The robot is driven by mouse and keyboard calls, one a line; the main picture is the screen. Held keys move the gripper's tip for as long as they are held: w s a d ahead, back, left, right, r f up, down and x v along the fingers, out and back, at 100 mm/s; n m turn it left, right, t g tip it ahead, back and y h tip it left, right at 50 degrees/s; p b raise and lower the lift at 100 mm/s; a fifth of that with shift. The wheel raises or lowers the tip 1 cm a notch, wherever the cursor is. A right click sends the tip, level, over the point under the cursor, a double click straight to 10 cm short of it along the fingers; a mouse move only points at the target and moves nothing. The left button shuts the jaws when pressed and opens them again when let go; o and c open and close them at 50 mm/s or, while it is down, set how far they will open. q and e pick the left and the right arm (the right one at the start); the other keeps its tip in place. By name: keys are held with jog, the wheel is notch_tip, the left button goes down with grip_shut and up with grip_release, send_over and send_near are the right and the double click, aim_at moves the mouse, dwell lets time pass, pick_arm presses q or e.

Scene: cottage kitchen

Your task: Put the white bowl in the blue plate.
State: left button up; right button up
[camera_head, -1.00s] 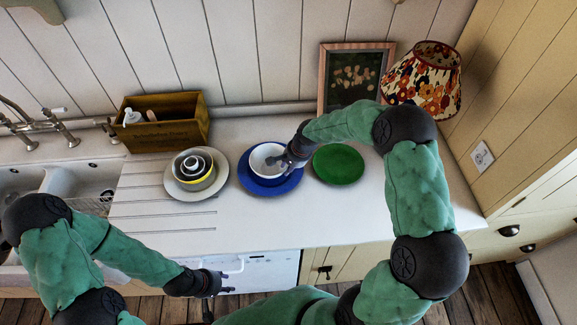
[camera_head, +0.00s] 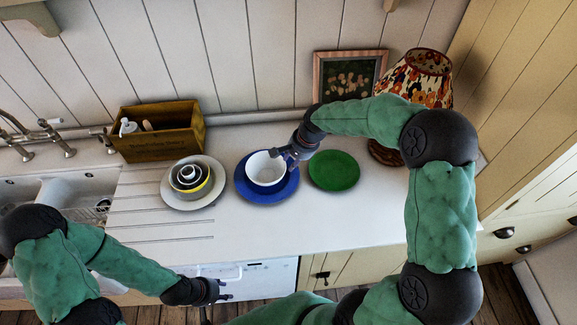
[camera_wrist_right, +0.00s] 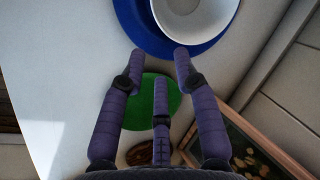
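The white bowl (camera_head: 265,169) sits upright in the blue plate (camera_head: 250,193) on the counter. My right gripper (camera_head: 283,153) is just above and beside the bowl's right rim. In the right wrist view the gripper (camera_wrist_right: 160,85) has its fingers spread with nothing between them. There the bowl (camera_wrist_right: 195,18) and the blue plate (camera_wrist_right: 222,45) lie beyond the fingertips, and the bowl looks clear of them. My left gripper (camera_head: 222,290) is low in front of the counter, away from the plates; its fingers look apart and empty.
A green plate (camera_head: 334,171) lies right of the blue plate. A pale plate (camera_head: 180,204) with stacked bowls (camera_head: 190,177) lies to the left. Behind are a wooden box (camera_head: 160,142), a picture frame (camera_head: 348,78) and a lamp (camera_head: 422,75). The front counter strip is clear.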

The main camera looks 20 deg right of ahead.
jog(key=shift+v, duration=1.05)
jog(key=shift+r, duration=0.15)
